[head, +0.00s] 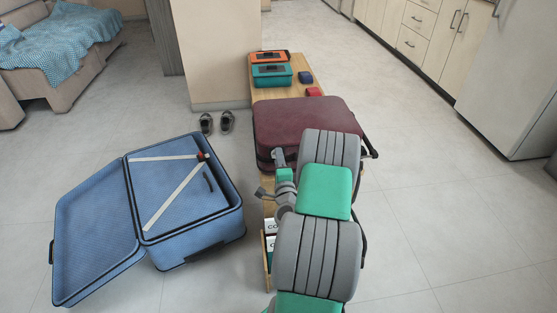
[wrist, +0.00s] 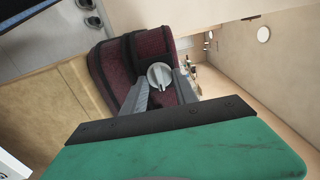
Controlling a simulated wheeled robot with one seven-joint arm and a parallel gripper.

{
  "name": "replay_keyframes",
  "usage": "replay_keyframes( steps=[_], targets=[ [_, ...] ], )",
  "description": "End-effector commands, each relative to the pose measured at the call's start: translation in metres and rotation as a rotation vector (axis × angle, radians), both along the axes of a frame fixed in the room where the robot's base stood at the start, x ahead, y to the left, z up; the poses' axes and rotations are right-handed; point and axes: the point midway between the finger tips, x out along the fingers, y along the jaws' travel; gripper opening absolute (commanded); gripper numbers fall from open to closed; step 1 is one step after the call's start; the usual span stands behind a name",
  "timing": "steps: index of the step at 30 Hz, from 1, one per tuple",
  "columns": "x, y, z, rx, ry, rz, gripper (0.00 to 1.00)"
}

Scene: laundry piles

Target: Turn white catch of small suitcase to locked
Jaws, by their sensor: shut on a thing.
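The small suitcase (head: 300,117) is dark red with black trim and lies on a wooden bench in the head view. Its side also shows in the wrist view (wrist: 112,72). The catch (wrist: 159,76) is a round, pale grey-white knob with a raised bar across it, on the suitcase's side. My gripper (wrist: 161,84) is at the knob, with one finger on either side, shut on it. In the head view my gripper (head: 279,160) is at the suitcase's near side, and my arm hides part of that side. I cannot tell whether the catch is locked.
The wooden bench (head: 262,89) also bears an orange box (head: 268,57), a teal box (head: 271,77) and small blue and red items. A large blue suitcase (head: 95,225) lies open on the floor at left. Shoes (head: 206,124) stand by the wall. Floor at right is clear.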

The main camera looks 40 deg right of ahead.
Motion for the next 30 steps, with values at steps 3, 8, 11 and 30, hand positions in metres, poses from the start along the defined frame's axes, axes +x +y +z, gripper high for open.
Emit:
replay_keyframes(
  steps=[3, 8, 11, 30],
  targets=[
    [0.002, 0.0, 0.002, -0.002, -0.005, 0.005, 0.0],
    [0.002, 0.0, 0.002, -0.003, -0.004, 0.005, 0.0],
    [0.002, 0.0, 0.002, -0.002, -0.003, 0.004, 0.42],
    [-0.023, 0.011, -0.003, 0.0, -0.001, -0.007, 0.55]
  ],
)
